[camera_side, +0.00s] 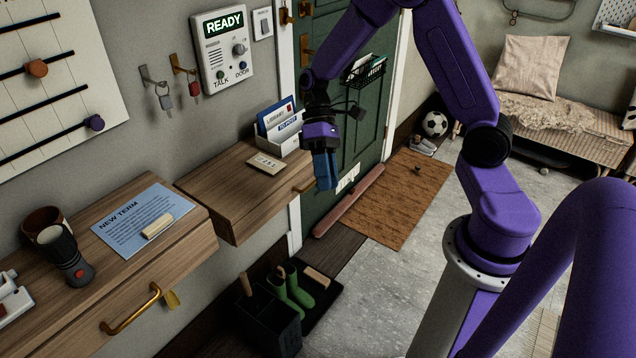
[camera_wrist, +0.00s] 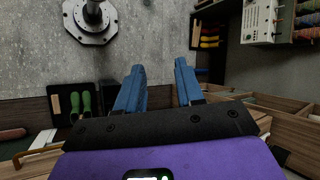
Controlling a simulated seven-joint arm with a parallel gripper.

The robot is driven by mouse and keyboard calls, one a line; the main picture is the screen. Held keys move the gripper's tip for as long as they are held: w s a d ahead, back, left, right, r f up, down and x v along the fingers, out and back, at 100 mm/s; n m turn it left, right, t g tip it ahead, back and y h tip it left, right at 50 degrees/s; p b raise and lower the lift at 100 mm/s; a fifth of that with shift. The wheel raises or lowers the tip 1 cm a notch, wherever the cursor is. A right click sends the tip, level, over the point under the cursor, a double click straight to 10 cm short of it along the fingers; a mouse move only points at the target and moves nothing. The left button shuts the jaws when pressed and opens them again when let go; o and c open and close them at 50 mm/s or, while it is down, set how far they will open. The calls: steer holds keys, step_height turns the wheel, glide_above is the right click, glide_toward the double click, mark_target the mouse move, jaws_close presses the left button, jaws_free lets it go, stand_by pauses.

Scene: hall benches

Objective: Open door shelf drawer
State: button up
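The door shelf (camera_side: 225,180) is a wooden wall unit beside the green door. Its drawer front (camera_side: 268,214) looks flush with the shelf. A small brass handle (camera_side: 303,187) shows at its right end, partly hidden by my gripper. My gripper (camera_side: 326,186) points down just right of the handle, with its blue fingers overlapping it in the picture; contact cannot be told. In the wrist view my gripper (camera_wrist: 160,66) has its two blue fingers apart with nothing between them. A brass handle (camera_wrist: 38,152) shows at lower left there, outside the fingers.
A letter box (camera_side: 282,130) and a small card (camera_side: 267,163) lie on the shelf. A second bench (camera_side: 185,255) with a larger brass handle (camera_side: 133,312) is at left. Green boots (camera_side: 298,290) and a dark bin (camera_side: 268,318) stand below. The grey floor (camera_side: 390,270) is mostly clear.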

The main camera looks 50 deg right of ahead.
steer(key=w+d+f+m+t+y, duration=0.2)
steer(key=w+d+f+m+y, duration=0.3)
steer(key=d, duration=0.3)
steer(key=d+f+m+t+y, duration=0.1)
steer(key=d+f+m+t, duration=0.4)
steer(key=d+f+t, duration=0.5)
steer(key=d+f+m+t, duration=0.4)
steer(key=d+f+t, duration=0.15)
steer(key=d, duration=0.85)
steer(key=x, duration=1.7)
steer(key=shift+a+f, duration=0.25)
steer(key=shift+f, duration=0.1)
steer(key=shift+s+g, duration=0.1)
steer(key=shift+g, duration=0.15)
jaws_close()
